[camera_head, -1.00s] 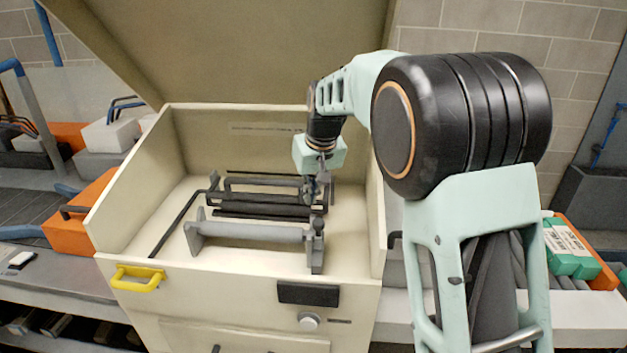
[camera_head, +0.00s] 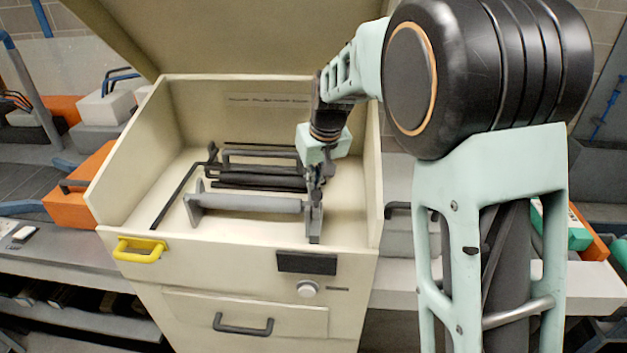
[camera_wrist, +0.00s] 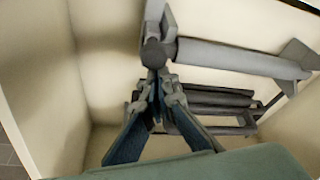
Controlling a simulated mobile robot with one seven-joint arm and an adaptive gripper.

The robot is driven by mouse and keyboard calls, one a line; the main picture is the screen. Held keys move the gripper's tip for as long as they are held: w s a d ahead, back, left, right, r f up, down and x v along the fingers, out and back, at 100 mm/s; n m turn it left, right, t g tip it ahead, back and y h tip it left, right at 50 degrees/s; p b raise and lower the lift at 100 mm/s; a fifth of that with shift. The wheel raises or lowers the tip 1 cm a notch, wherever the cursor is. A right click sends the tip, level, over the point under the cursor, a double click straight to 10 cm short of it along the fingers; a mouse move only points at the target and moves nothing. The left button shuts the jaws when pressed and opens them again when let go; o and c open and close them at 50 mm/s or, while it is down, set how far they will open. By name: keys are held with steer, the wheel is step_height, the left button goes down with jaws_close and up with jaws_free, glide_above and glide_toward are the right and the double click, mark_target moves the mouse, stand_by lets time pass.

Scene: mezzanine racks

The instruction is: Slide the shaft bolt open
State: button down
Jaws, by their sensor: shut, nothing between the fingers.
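Inside the open cream box, a light grey round shaft (camera_head: 250,203) lies crosswise between two grey end brackets. It looks like the shaft bolt, and it also shows in the wrist view (camera_wrist: 230,58). Its right bracket (camera_head: 315,226) stands near the box's right wall. A dark rounded knob (camera_wrist: 155,53) sits at that bracket. My gripper (camera_head: 316,197) is down at this right end, and its fingertips (camera_wrist: 158,82) are shut and empty close to the knob. Whether they touch it I cannot tell. In the head view, my gripper partly hides the knob.
Dark bars (camera_head: 258,182) and a thin dark rod (camera_head: 175,200) lie behind and left of the shaft. The box walls (camera_head: 375,190) rise close on the right. A yellow handle (camera_head: 140,250), a white knob (camera_head: 308,289) and a drawer handle (camera_head: 243,326) are on the front.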

steer(key=s+b, duration=0.1)
steer(key=s, duration=0.3)
steer(key=shift+s+a+b, duration=0.1)
steer(key=shift+s+b, duration=0.05)
steer(key=shift+b, duration=0.15)
steer(key=shift+s, duration=0.15)
steer(key=shift+f, duration=0.15)
